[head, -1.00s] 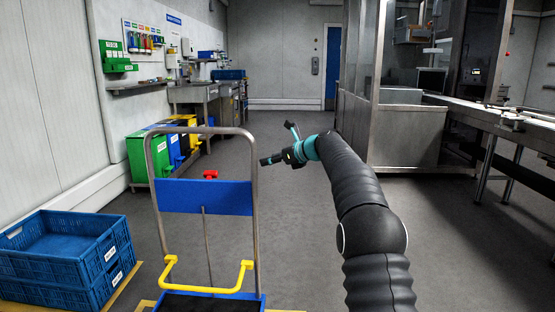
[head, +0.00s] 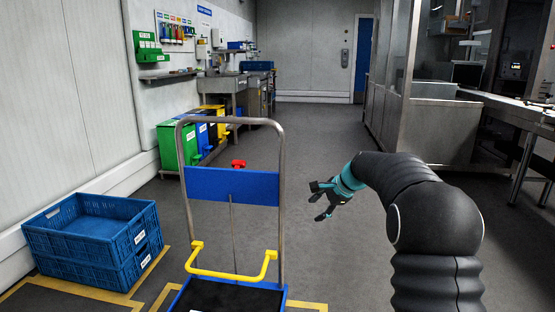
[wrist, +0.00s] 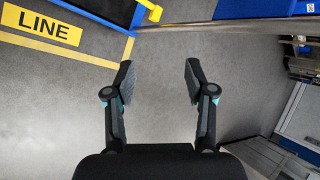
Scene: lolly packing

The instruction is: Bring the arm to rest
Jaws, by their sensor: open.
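My gripper (head: 318,200) shows in the head view at the end of my black-sleeved arm, right of the trolley. It is held above the open floor and points left toward the trolley. In the wrist view my gripper (wrist: 156,82) has its two fingers wide apart, with only grey floor between them. It is open and empty, and its fingers touch nothing.
A trolley (head: 232,187) with a blue panel and yellow bar stands just left of my gripper. Stacked blue crates (head: 90,236) sit on the floor at left. A steel machine enclosure (head: 432,130) stands at right. The floor aisle between is clear.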

